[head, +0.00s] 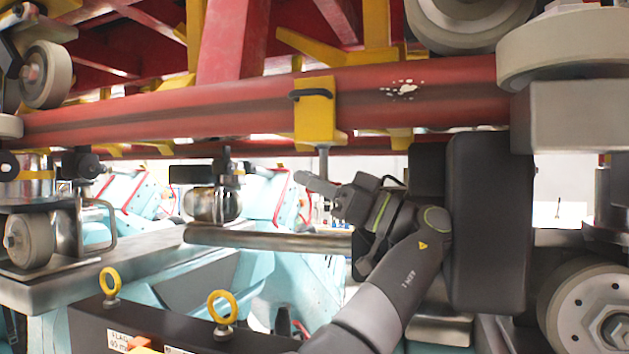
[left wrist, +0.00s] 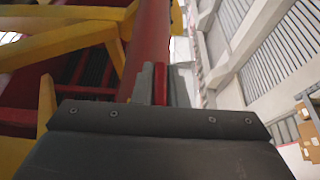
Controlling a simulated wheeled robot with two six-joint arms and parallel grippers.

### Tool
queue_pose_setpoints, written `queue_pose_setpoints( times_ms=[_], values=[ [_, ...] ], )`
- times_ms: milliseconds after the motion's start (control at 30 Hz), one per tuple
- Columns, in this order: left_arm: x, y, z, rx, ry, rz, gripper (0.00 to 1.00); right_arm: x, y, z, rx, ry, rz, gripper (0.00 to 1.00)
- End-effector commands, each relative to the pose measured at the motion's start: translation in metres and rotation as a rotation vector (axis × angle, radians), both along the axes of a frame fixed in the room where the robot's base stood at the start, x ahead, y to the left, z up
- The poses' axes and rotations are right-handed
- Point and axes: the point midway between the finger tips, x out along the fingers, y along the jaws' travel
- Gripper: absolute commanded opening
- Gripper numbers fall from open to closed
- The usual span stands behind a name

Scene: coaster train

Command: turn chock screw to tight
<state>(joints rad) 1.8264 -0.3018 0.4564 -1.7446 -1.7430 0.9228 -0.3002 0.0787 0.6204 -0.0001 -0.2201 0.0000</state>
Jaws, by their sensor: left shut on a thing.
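The screw itself cannot be made out there. My right gripper is not in view.
Train wheels (head: 38,74) hang at the upper left, and more stand at the right. A metal bar (head: 265,239) runs just below my gripper. Yellow eye bolts (head: 221,307) stand in front at the lower left. Yellow and red framing crowds the space above the rail.

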Motion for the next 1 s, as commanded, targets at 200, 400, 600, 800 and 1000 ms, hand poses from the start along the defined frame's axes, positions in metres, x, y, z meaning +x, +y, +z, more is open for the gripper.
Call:
queue_pose_setpoints(
  times_ms=[200,400,600,800,1000],
  values=[
    [0.0001,0.0004,-0.0012,-0.002,0.003,0.015,0.00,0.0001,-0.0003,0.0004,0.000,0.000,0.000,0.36],
    [0.0002,0.0004,-0.0016,-0.002,0.003,0.015,0.00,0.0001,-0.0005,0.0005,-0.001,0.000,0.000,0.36],
    [0.0002,0.0004,-0.0016,-0.002,0.003,0.015,0.16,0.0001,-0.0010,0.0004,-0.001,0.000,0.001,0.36],
    [0.0001,0.0002,-0.0010,-0.001,0.002,0.015,0.33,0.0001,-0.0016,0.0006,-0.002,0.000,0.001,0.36],
    [0.0000,0.0003,-0.0010,-0.001,0.001,0.013,0.33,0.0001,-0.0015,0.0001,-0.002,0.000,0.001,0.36]
  ],
)
